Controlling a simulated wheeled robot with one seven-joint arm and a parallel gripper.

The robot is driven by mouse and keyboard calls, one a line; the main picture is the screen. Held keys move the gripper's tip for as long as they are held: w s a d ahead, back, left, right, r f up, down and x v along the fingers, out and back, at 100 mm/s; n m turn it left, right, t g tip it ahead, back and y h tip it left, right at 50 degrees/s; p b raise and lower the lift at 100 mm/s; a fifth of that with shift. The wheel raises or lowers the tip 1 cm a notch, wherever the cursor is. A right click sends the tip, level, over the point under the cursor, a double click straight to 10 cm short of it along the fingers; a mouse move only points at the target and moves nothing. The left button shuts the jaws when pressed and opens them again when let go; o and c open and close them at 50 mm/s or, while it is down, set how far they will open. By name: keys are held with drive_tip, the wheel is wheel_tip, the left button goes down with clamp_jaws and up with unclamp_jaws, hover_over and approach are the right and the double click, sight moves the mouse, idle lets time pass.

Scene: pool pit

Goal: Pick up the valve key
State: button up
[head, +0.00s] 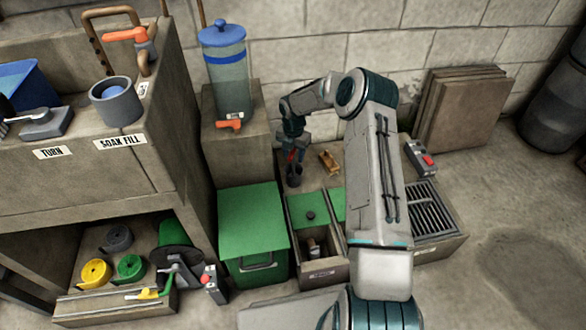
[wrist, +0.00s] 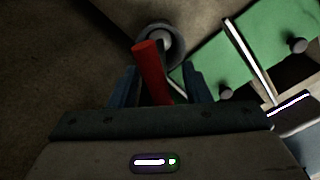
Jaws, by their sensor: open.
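A red bar or handle (wrist: 152,72), probably the valve key, rises between my gripper's fingers (wrist: 160,68) in the wrist view. Its far end is over or in a round grey cup (wrist: 172,42); I cannot tell how it is seated. My gripper is open, with one blue finger on each side of the red handle and visible gaps. In the head view my gripper (head: 293,148) points down at the dark cup (head: 294,176), and a little red shows between the fingers. The lower part of the key is hidden.
Green-lidded bins (head: 252,222) stand in front and left of the cup. A small wooden object (head: 329,160) lies to its right. A concrete pedestal with a blue-topped water dispenser (head: 226,80) stands close left. A grated box (head: 432,212) is further right, with open floor beyond.

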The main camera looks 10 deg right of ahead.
clamp_jaws()
drive_tip(key=shift+r, duration=0.15)
